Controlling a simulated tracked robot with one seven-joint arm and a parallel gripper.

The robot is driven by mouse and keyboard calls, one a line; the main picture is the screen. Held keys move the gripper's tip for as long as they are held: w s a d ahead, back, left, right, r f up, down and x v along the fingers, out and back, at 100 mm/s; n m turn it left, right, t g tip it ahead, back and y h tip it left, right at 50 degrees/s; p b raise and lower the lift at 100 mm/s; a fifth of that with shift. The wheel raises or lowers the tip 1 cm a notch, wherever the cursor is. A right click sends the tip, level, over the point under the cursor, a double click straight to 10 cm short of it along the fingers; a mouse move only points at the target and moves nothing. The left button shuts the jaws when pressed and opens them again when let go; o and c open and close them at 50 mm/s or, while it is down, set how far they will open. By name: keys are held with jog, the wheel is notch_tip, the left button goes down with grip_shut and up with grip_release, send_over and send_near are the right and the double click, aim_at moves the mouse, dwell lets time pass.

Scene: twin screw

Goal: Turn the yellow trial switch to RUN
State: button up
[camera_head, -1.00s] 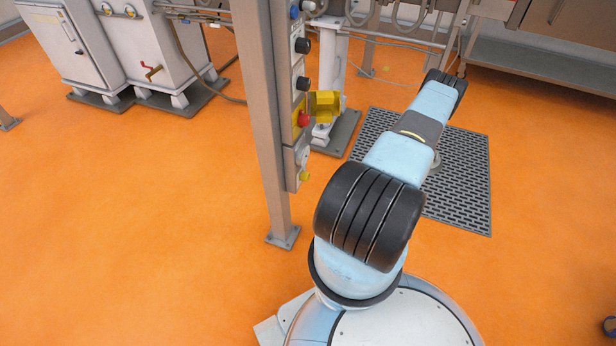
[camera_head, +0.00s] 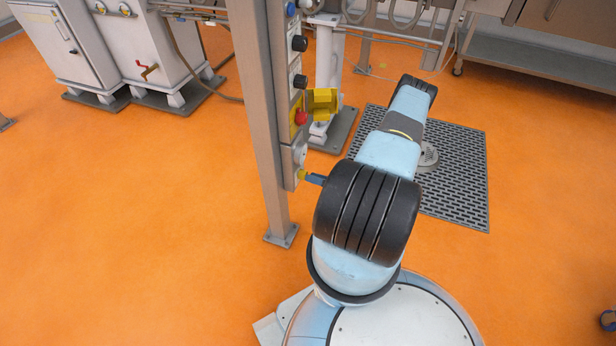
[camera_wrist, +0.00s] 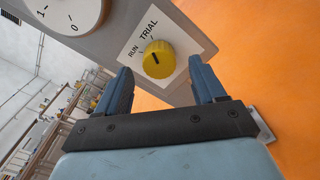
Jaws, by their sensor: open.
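The yellow trial switch (camera_wrist: 159,59) is a round knob with a dark pointer line on a white plate marked RUN and TRIAL. Its pointer tilts up and left in the wrist view; I cannot tell for certain which label it points at. In the head view the switch (camera_head: 302,174) sits low on the post's control panel. My gripper (camera_wrist: 160,85) is open, with its blue fingers on either side of the knob's near side, seemingly not touching it. In the head view a blue fingertip (camera_head: 315,179) shows beside the switch; my arm hides the rest.
A larger white dial marked 1 and 0 (camera_wrist: 72,12) is next to the switch. The grey post (camera_head: 256,120) stands close left of my arm.

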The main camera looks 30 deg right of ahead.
aim_at(303, 175)
jog(key=shift+x, duration=1.55)
jog(key=shift+c, duration=0.3)
jog(key=c, duration=1)
jog(key=shift+n, duration=0.4)
jog(key=n, duration=1.1)
jog(key=shift+s, duration=0.1)
